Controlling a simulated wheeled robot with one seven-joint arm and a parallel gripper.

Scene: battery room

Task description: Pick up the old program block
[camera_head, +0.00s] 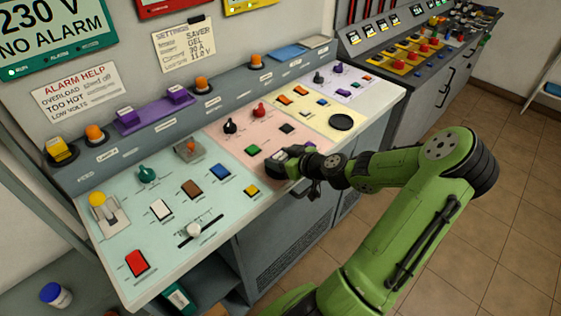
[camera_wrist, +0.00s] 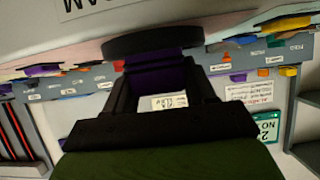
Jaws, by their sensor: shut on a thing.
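My gripper (camera_head: 285,158) is over the pink section of the sloped control panel. It is shut, and a dark purple block (camera_wrist: 155,74) shows between its fingers in the wrist view.
The panel's teal section (camera_head: 150,225) holds several buttons and levers. Red and black knobs (camera_head: 259,110) stand close behind my gripper. A round black disc (camera_head: 341,122) lies on the yellow section. A second console (camera_head: 410,55) is at the back right. The tiled floor is clear at right.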

